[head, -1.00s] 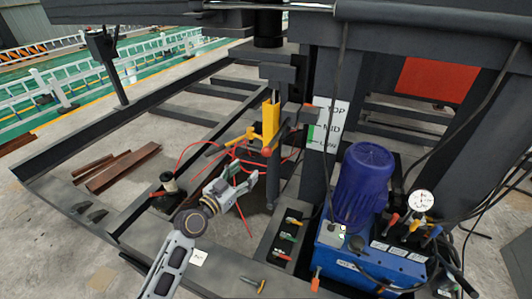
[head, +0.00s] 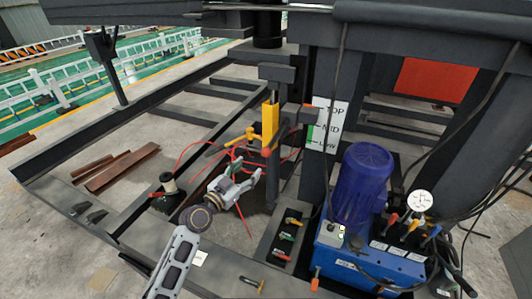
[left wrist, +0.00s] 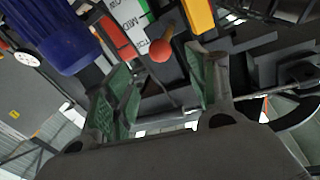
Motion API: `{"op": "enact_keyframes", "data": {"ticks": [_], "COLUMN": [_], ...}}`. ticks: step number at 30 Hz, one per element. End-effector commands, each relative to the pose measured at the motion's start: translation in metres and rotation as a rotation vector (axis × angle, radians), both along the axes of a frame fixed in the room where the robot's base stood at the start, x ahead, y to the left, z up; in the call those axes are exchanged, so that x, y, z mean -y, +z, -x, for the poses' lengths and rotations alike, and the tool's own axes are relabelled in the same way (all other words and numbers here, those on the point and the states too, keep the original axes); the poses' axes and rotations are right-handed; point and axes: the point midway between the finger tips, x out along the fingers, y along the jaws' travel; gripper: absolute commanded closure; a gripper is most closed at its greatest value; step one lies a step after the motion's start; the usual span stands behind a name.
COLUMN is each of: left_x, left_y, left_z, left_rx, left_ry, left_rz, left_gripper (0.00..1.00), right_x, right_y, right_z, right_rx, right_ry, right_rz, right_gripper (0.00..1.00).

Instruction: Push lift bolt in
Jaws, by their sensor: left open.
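A rod with a red ball end (head: 266,152), which looks like the lift bolt, sits at the foot of a yellow upright part (head: 269,122) by the dark post. In the left wrist view the red ball (left wrist: 160,51) shows ahead, between the fingertips and beyond them. My left gripper (head: 245,176) is open and empty, below and a little left of the ball, apart from it. Its two green-padded fingers also show in the left wrist view (left wrist: 166,85). How far the bolt sits in its hole cannot be told. My right gripper is not in view.
A yellow handle (head: 243,137) sticks out left of the upright part. Thin red cables (head: 190,153) loop behind my gripper. A white TOP/MID/LOW sign (head: 327,125) is on the post. A blue pump unit (head: 370,262) with a blue motor (head: 362,187) stands at right.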

Motion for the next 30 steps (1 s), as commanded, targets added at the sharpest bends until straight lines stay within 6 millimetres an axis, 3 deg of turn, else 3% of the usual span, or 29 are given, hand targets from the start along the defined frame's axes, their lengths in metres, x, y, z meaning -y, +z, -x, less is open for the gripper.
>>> {"op": "enact_keyframes", "data": {"ticks": [13,30], "left_x": [0.026,0.056], "left_y": [0.002,0.001], "left_z": [-0.038,-0.082], "left_rx": [0.0,0.0], "left_ry": [-0.001,-0.001], "left_rz": [0.001,0.003], "left_gripper": [0.43,0.43], "right_x": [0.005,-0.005], "right_y": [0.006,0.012], "right_z": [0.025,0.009], "right_rx": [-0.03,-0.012], "right_ry": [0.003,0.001], "right_rz": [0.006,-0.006], "right_gripper": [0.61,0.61]}}
